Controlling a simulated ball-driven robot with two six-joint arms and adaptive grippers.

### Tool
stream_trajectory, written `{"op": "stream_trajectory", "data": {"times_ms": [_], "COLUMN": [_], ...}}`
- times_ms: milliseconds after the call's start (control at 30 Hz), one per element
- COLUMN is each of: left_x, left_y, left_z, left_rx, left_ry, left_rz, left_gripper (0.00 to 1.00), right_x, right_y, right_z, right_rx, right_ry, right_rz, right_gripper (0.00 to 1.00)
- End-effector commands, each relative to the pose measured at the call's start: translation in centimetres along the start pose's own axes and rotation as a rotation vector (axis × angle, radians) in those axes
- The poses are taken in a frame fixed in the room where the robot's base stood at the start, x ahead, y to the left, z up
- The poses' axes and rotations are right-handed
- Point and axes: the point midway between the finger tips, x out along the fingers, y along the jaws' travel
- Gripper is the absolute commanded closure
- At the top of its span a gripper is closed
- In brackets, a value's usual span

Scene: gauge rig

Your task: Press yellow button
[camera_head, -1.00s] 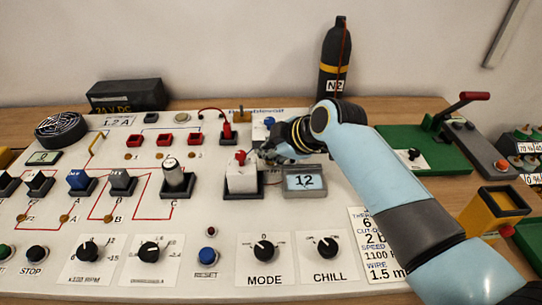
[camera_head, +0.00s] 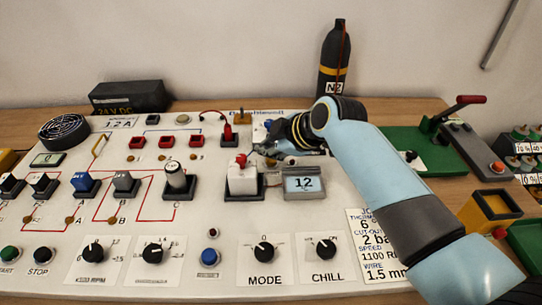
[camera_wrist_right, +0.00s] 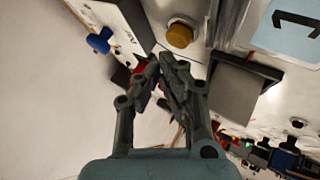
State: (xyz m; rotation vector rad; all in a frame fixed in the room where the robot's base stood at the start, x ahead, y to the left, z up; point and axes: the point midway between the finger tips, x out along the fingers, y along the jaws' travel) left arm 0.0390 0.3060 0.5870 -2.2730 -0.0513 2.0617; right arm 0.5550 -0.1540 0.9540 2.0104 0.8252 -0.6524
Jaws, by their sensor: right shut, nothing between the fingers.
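A round yellow-orange button (camera_wrist_right: 179,35) shows on the white panel in the right wrist view, ahead of my fingertips and apart from them. In the head view I cannot make it out clearly; my right gripper covers much of that spot. My left gripper is out of view.
A red lever switch (camera_head: 228,132) stands left of my right gripper. A blue knob (camera_wrist_right: 100,40) shows in the wrist view. The black N2 bottle (camera_head: 335,62) stands behind, and a green-based lever device (camera_head: 425,148) is at right. Dials (camera_head: 264,250) line the front.

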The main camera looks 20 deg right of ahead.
Motion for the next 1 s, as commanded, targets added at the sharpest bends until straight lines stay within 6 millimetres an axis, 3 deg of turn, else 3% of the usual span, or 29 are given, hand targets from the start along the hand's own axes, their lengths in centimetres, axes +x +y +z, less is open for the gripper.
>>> {"op": "stream_trajectory", "data": {"times_ms": [167, 633, 1000], "left_x": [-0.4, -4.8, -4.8], "left_y": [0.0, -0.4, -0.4], "left_z": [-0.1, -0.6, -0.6], "left_rx": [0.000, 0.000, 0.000], "left_ry": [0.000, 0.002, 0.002], "left_rz": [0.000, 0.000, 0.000], "left_gripper": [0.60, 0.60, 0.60], "right_x": [-0.3, -3.4, -3.5], "right_y": [0.2, 2.5, 2.5], "right_z": [-0.2, -2.5, -2.5], "right_rx": [0.000, 0.000, 0.000], "right_ry": [0.000, 0.000, 0.000], "right_rz": [0.000, 0.000, 0.000], "right_gripper": [1.00, 1.00, 1.00]}}
